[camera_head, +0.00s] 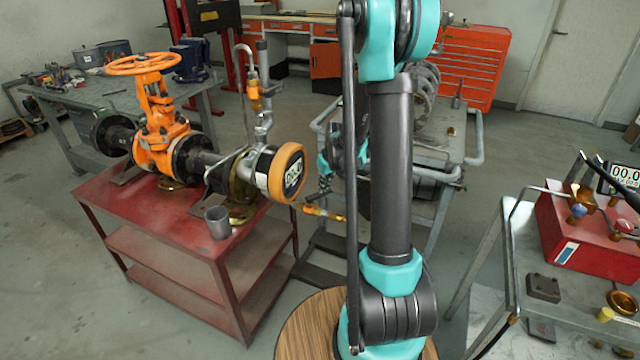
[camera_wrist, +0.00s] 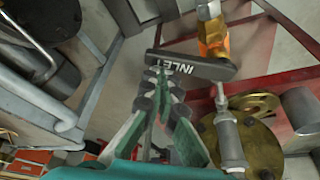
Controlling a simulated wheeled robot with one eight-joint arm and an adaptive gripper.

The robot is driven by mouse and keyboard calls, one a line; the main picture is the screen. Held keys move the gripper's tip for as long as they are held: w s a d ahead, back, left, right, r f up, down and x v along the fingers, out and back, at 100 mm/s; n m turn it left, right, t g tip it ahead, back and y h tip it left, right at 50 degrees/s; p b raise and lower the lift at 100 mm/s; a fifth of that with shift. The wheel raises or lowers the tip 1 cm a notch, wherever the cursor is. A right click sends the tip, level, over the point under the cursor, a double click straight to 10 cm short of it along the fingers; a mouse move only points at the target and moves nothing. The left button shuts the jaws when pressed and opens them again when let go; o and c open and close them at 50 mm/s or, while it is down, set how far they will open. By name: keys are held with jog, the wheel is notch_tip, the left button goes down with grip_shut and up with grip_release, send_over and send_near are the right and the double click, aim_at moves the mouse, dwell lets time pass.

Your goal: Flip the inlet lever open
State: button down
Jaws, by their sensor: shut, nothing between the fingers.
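The inlet lever (camera_wrist: 192,66) is a dark grey bar marked INLET in the wrist view. It lies across the upper middle and joins an orange and brass valve body (camera_wrist: 213,40) at its right end. My gripper (camera_wrist: 158,78) is shut and empty, with its fingertips at the lever's left end. I cannot tell whether they touch it. In the head view, an orange and yellow fitting (camera_head: 325,213) projects right of the round gauge.
A round orange-rimmed gauge (camera_head: 286,173) and an orange handwheel valve (camera_head: 160,135) stand on a red table (camera_head: 100,197). A grey cart (camera_head: 473,115) stands behind my arm. A bench with a red box (camera_head: 590,235) is at the right.

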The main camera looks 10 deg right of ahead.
aim_at(326, 191)
jog(key=s+m, duration=0.1)
jog(key=s+m+h, duration=0.1)
jog(key=m, duration=0.1)
jog(key=shift+s+d+m, duration=0.1)
jog(key=shift+d+m, duration=0.2)
jog(key=shift+d, duration=0.1)
jog(key=s+m, duration=0.1)
jog(key=m, duration=0.1)
jog(key=s+m+h, duration=0.1)
jog(key=m, duration=0.1)
jog(key=shift+s+d+h, duration=0.1)
jog(key=shift+s+h, duration=0.15)
jog(key=shift+h, duration=0.05)
jog(key=shift+w+a, duration=0.3)
jog(key=shift+a, duration=0.45)
jog(key=shift+w, duration=0.1)
